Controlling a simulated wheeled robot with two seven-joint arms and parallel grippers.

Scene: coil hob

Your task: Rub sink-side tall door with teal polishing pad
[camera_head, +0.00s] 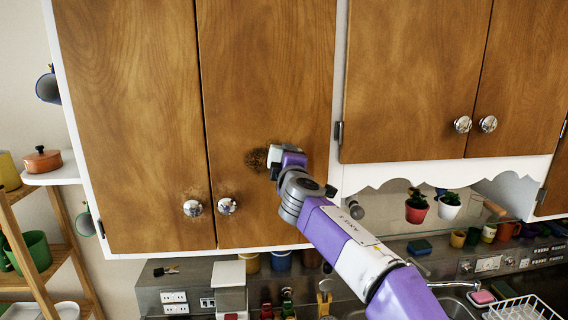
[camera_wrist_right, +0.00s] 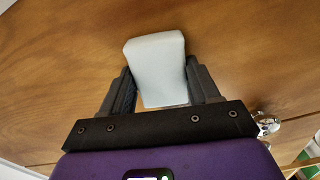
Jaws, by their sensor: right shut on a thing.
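The tall wooden door nearer the sink (camera_head: 265,70) is closed, with a round metal knob (camera_head: 227,206) low on its left side. A dark brown smudge (camera_head: 256,160) shows on its lower middle, and fainter darkening surrounds the knob. My right gripper (camera_head: 280,160) is at the door, just right of the smudge. It is shut on a pale grey-blue block-shaped pad (camera_wrist_right: 156,62), which looks paler than teal. The pad's far end is at or very near the wood; I cannot tell whether it touches. My left gripper is not in view.
The other tall door (camera_head: 130,110) stands closed to the left, its knob (camera_head: 193,208) also near darkened wood. Shorter cabinet doors (camera_head: 415,80) hang at right above a scalloped trim. Below are potted plants (camera_head: 417,208), a blue-green sponge (camera_head: 419,247), and a dish rack (camera_head: 522,308).

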